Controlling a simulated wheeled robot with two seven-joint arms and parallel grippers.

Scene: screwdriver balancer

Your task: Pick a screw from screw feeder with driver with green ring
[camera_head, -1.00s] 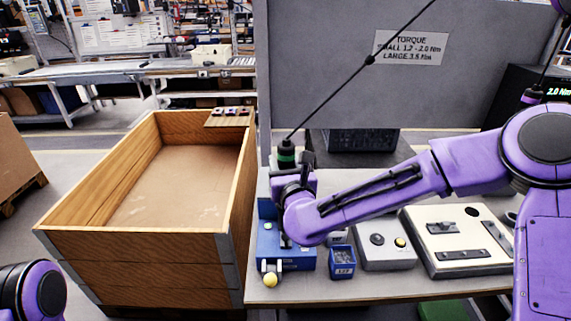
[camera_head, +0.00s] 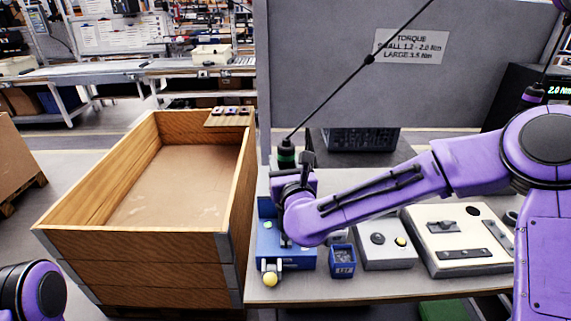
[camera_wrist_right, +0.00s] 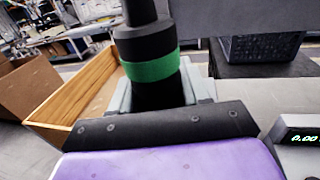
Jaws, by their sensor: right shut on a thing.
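The driver with the green ring (camera_head: 287,156) hangs upright from a slanted black cable over the left end of the table. It fills the middle of the right wrist view, where its green ring (camera_wrist_right: 150,67) shows clearly. My right gripper (camera_head: 294,188) is shut on the driver, with its fingers mostly hidden by my wrist. The blue screw feeder (camera_head: 303,257) stands on the table directly below. The driver's tip is hidden behind my right arm, so I cannot tell if it touches a screw. Of my left arm only a link shows at the lower left; its gripper is out of view.
A small blue screw bin (camera_head: 343,262), a grey box with buttons (camera_head: 384,256) and a pale fixture plate (camera_head: 457,263) stand right of the feeder. A large wooden crate (camera_head: 140,247) stands left of the table. A grey panel (camera_head: 320,80) rises behind.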

